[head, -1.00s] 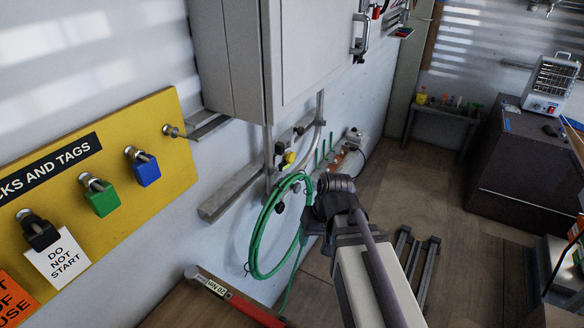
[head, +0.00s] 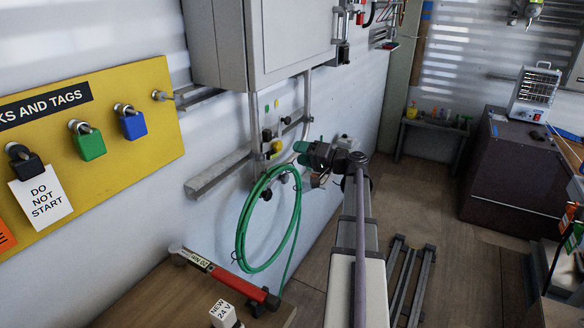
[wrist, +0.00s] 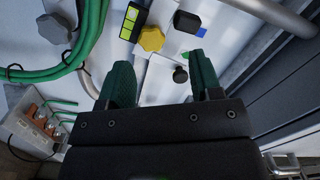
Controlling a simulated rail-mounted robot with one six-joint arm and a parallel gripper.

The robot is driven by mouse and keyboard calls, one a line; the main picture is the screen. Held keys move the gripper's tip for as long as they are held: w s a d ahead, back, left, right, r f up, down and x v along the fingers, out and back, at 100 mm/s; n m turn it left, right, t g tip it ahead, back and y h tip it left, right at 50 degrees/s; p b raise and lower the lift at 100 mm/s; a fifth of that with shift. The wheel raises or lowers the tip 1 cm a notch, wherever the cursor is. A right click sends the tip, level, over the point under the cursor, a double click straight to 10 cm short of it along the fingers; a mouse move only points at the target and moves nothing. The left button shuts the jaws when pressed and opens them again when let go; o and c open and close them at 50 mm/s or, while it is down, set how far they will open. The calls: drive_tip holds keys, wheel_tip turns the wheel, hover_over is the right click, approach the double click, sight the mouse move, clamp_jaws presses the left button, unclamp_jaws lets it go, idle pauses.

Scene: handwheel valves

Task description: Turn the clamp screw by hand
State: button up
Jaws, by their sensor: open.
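My gripper (wrist: 165,82) is open in the wrist view, with its two green-padded fingers apart and nothing between them touching. A small black knob (wrist: 180,75) shows on a pale plate in the gap between the fingertips, beyond them. A yellow lobed knob (wrist: 151,39) and another black knob (wrist: 187,21) are further up. I cannot tell for sure which knob is the clamp screw. In the head view my gripper (head: 298,152) is at the wall fittings below the grey cabinet, beside the yellow knob (head: 276,147); the arm hides part of that area.
A coiled green hose (head: 245,225) hangs just left of my arm; it also shows in the wrist view (wrist: 85,45). A grey pipe (head: 308,100) runs down from the cabinet (head: 285,40). A red torque wrench (head: 235,280) lies on the bench below. Floor to the right is partly clear.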

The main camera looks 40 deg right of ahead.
sight(280, 147)
drive_tip(key=shift+w+d+f+t+h, duration=0.15)
drive_tip(key=shift+d+f+h, duration=0.1)
drive_tip(key=shift+d, duration=0.2)
drive_tip(key=shift+w+d+f+t+h, duration=0.15)
drive_tip(key=shift+d+f, duration=0.05)
drive_tip(key=shift+d, duration=0.25)
drive_tip(key=shift+x, duration=3.95)
drive_tip(key=c, duration=0.7)
drive_tip(key=shift+o, duration=0.2)
